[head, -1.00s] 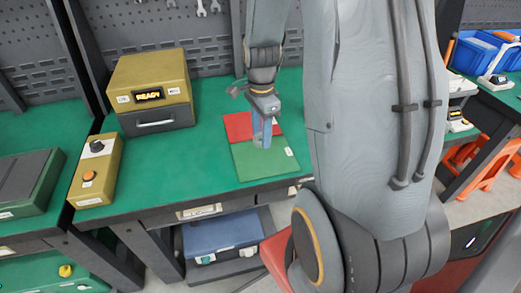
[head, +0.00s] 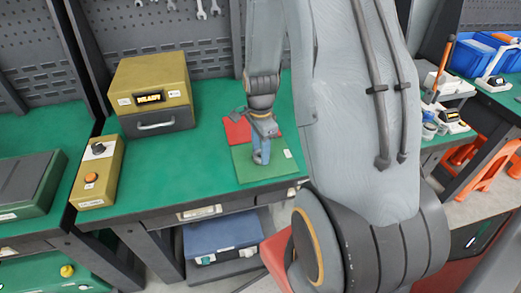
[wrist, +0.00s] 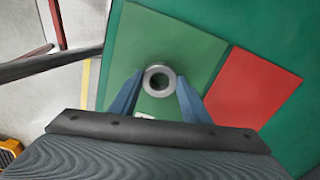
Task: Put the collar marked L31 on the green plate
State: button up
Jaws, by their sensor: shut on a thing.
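A grey ring-shaped collar (wrist: 159,81) sits between the blue fingertips of my gripper (wrist: 158,93) in the wrist view. My gripper is shut on it. No marking on the collar can be read. The green plate (wrist: 188,41) lies directly beneath the collar; whether the collar touches it I cannot tell. In the head view the green plate (head: 249,170) lies near the bench's front edge, and my gripper (head: 261,158) points down over its middle. The collar is too small and covered to make out there.
A red plate (wrist: 255,88) adjoins the green plate. A yellow box reading READY (head: 152,90) stands at the left of the green bench, with a yellow control box (head: 97,172) before it. The bench between box and plates is clear.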

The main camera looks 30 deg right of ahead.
jog(key=o, duration=1.4)
jog(key=shift+f, duration=0.1)
notch_tip(320, 180, up, 11)
jog(key=b, duration=0.2)
jog(key=shift+s+a+r+n+t, duration=0.25)
jog(key=shift+s+a+n, duration=1.2)
jog(key=shift+a+n, duration=1.25)
jog(key=shift+s+a+r+n+t, duration=0.2)
jog(key=shift+s+a+n, duration=1.35)
jog(key=shift+n, duration=2.1)
jog(key=shift+s+a+r+n+t, duration=0.2)
jog(key=shift+s+a+n, duration=1.1)
jog(key=shift+a+n, duration=1.45)
jog(key=shift+d+n, duration=0.4)
